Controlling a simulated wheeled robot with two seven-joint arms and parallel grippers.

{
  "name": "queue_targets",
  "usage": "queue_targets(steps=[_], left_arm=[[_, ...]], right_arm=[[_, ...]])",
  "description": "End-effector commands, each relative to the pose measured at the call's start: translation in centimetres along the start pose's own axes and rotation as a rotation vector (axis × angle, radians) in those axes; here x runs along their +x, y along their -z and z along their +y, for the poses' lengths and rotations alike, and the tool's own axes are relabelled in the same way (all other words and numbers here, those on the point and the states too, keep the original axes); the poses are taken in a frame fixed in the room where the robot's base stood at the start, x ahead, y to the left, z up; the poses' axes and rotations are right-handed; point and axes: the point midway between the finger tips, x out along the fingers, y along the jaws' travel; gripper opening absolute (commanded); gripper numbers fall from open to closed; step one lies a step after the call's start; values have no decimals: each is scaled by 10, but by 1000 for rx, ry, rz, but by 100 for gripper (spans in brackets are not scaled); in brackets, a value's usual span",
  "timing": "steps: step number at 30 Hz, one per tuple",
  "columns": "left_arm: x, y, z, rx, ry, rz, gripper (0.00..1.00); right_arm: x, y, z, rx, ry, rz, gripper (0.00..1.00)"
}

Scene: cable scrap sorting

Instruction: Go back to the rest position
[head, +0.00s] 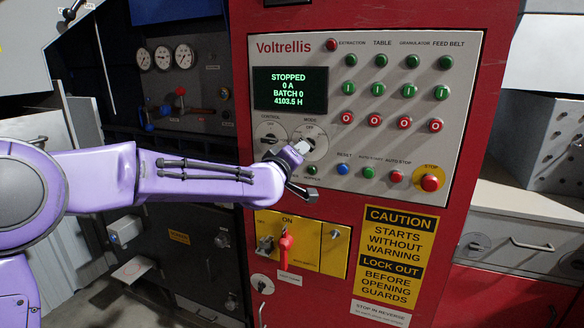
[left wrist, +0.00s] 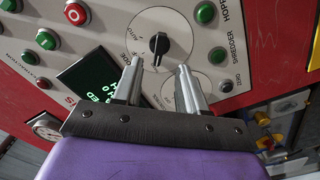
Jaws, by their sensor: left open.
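My left gripper (head: 302,168) is in front of the lower left part of the Voltrellis control panel (head: 465,110). In the left wrist view my left gripper (left wrist: 160,69) is open, with nothing between its two grey fingers. A black rotary knob (left wrist: 159,44) on a white dial shows just beyond the fingertips; I cannot tell whether they touch the panel. In the head view the gripper partly covers the mode dial (head: 317,134), while the control dial (head: 268,132) shows to its left. My right gripper is in neither view.
The panel screen (head: 290,90) reads STOPPED, 0 A. A red stop button (head: 430,183) and several green buttons are on the panel. Below my forearm are a yellow switch plate (head: 334,248) with a red handle (head: 285,250). Gauges and levers (head: 180,95) are at the left.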

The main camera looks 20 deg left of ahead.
Motion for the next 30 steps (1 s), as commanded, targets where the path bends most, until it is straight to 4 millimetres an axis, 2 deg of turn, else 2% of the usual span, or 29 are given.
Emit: queue_targets(steps=[1,3,7,23,26,30], left_arm=[[-11,-2,-3,-1,-2,2,41],[-24,-1,-2,0,-2,2,41],[-36,0,-1,0,0,2,41],[-40,4,-2,-5,-1,41,41],[-53,-27,-53,19,77,54,41],[-78,-100,-155,83,248,-24,41]], right_arm=[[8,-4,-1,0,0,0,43],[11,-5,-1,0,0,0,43],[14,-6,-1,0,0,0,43],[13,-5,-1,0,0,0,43],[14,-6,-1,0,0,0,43],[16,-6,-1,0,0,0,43]])
